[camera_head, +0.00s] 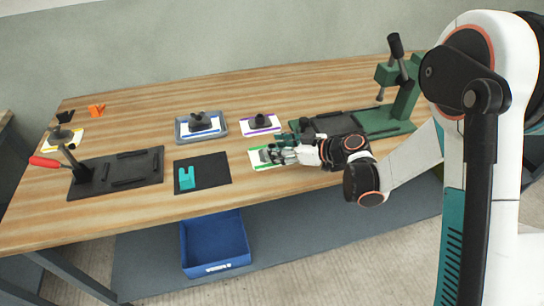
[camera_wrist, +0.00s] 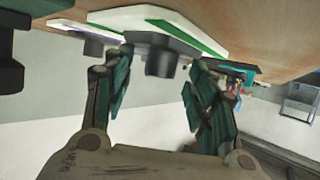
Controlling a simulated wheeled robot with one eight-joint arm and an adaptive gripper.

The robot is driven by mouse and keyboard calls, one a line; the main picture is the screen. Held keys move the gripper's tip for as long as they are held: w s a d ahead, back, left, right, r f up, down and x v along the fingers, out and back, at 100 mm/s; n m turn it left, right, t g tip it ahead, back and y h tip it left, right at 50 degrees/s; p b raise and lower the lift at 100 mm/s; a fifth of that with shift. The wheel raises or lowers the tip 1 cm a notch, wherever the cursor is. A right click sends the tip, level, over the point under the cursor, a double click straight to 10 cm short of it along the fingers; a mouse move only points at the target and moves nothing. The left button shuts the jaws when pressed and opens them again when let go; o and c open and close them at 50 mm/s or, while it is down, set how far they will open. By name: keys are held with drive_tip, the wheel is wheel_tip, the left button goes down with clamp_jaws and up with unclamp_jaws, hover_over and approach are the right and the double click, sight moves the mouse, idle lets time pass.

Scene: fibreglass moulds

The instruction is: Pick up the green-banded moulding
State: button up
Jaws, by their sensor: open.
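The green-banded moulding (camera_head: 256,163) lies on the wooden table as a white plate with a green band, near the table's front edge. My gripper (camera_head: 272,155) is over it and hides much of it in the head view. In the wrist view, where the table is at the top, the moulding (camera_wrist: 198,36) shows its green stripe and a dark knob. My gripper (camera_wrist: 160,88) is open there. Its two teal fingers stand to either side of the knob, with space visible between fingers and knob. Nothing is held.
A purple-banded moulding (camera_head: 247,131) and a blue-banded moulding in a grey tray (camera_head: 181,136) lie behind. A green press (camera_head: 404,105) stands right. A black mat (camera_head: 215,175) with a teal fork (camera_head: 186,181) and a red-handled clamp (camera_head: 46,162) are left. A blue bin (camera_head: 215,245) stands below.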

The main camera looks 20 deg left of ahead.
clamp_jaws()
drive_tip(key=shift+r, duration=0.1)
